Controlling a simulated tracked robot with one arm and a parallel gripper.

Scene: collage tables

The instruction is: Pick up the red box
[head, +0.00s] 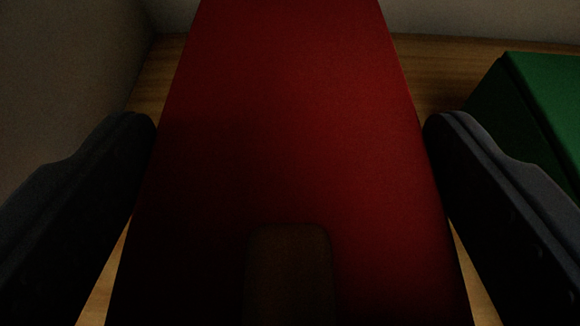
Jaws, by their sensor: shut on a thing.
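The red box (285,130) fills the middle of the head view, running from the bottom edge to the top edge. My gripper (290,125) has one dark finger on each side of the box. The fingertips lie against or very close to its left and right sides, and the gripper is shut on it. The far end of the box is cut off by the top of the picture. I cannot tell whether the box rests on the wooden surface or is held above it.
A green box (545,90) stands close by on the right, beside the right finger. A pale wall (70,70) is near on the left, and another wall (480,18) runs along the back. Strips of wooden surface (440,65) show around the red box.

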